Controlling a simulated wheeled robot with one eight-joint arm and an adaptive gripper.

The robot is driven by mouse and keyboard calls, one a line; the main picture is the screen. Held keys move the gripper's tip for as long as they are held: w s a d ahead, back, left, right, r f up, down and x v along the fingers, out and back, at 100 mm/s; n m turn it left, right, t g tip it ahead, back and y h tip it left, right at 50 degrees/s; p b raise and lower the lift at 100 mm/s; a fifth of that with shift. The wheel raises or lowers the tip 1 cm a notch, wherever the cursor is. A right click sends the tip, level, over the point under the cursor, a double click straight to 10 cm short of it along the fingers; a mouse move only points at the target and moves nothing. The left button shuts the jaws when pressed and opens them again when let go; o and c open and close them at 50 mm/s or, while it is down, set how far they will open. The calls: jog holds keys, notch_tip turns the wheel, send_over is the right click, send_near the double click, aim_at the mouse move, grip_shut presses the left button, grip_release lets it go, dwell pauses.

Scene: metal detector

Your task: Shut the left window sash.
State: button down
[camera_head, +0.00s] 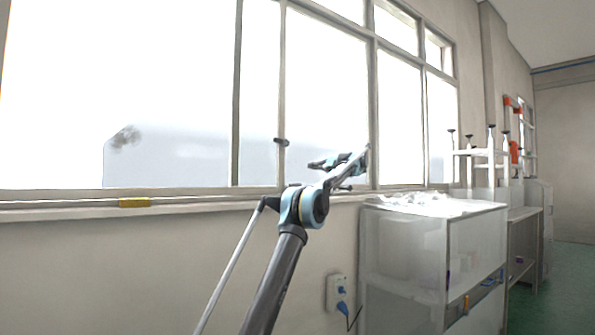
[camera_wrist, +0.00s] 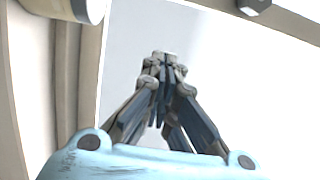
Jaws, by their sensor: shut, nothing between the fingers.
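The window fills the upper left of the head view. Its left sash shows large bright panes, with a dark upright (camera_head: 237,95) and a paler upright (camera_head: 281,80) to its right. A small dark handle (camera_head: 281,141) sits on the paler upright. It seems to show also at the top right of the wrist view (camera_wrist: 254,5). My gripper (camera_head: 314,164) is right of and slightly below the handle, apart from it in the picture. In the wrist view its fingertips (camera_wrist: 163,60) are together and empty, with bright glass behind. Exact depth to the sash cannot be told.
A sill (camera_head: 60,212) with a yellow block (camera_head: 134,202) runs below the window. A clear-sided cabinet (camera_head: 405,255) stands at the right, beside a wall socket with a blue plug (camera_head: 342,294). Racks with orange parts (camera_head: 514,150) stand farther right. Green floor (camera_head: 565,270) lies beyond.

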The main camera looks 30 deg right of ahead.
jog(key=x, duration=1)
jog(key=shift+w+a+f, duration=0.1)
jog(key=shift+a, duration=0.3)
jog(key=shift+s+a, duration=0.15)
jog(key=shift+a, duration=0.8)
jog(key=shift+s+a, duration=0.1)
jog(key=shift+a, duration=0.85)
